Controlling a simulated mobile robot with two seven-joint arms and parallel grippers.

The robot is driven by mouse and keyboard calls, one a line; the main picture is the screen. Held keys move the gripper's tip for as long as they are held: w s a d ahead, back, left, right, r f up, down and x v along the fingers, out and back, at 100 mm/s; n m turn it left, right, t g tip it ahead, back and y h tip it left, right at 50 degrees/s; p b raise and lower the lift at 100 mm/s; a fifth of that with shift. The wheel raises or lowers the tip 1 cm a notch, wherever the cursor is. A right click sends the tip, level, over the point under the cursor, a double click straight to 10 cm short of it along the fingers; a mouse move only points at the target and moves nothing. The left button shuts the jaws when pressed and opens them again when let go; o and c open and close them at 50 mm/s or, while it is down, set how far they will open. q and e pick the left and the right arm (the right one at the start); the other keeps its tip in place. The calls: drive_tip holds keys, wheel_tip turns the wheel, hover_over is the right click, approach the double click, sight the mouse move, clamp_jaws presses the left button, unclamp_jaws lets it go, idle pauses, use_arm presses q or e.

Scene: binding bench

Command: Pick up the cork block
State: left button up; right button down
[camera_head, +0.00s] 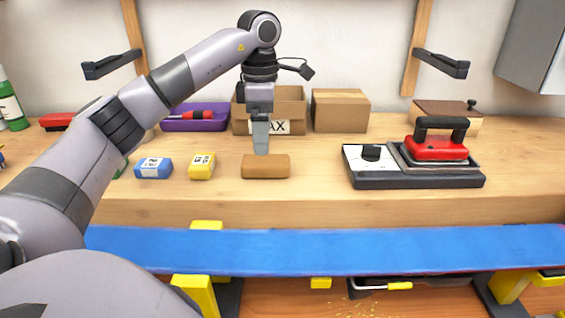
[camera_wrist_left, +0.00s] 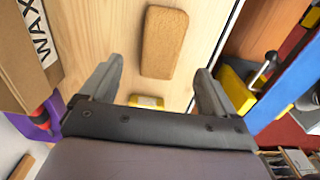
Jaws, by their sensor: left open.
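The cork block (camera_head: 266,167) is a brown, rounded-edge block lying flat on the wooden bench (camera_head: 320,190). My left gripper (camera_head: 261,150) points down just above and behind it in the head view. In the left wrist view the cork block (camera_wrist_left: 163,42) lies ahead of the open fingers (camera_wrist_left: 158,80), roughly centred between their lines. The fingers are apart and nothing is between them at the tips. The right gripper does not show.
A yellow block (camera_head: 201,166) and a blue block (camera_head: 153,168) lie left of the cork. Behind stand an open WAX box (camera_head: 290,105), a cardboard box (camera_head: 340,110) and a purple tray (camera_head: 180,124). A red iron (camera_head: 437,148) sits on its station at right.

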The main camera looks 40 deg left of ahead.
sight(266, 159)
use_arm(q)
drive_tip(key=shift+w+f, duration=0.15)
drive_tip(key=shift+f, duration=0.1)
drive_tip(key=f, duration=0.6)
drive_tip(key=shift+d+f, duration=0.2)
drive_tip(key=shift+f, duration=0.15)
drive_tip(key=c, duration=1)
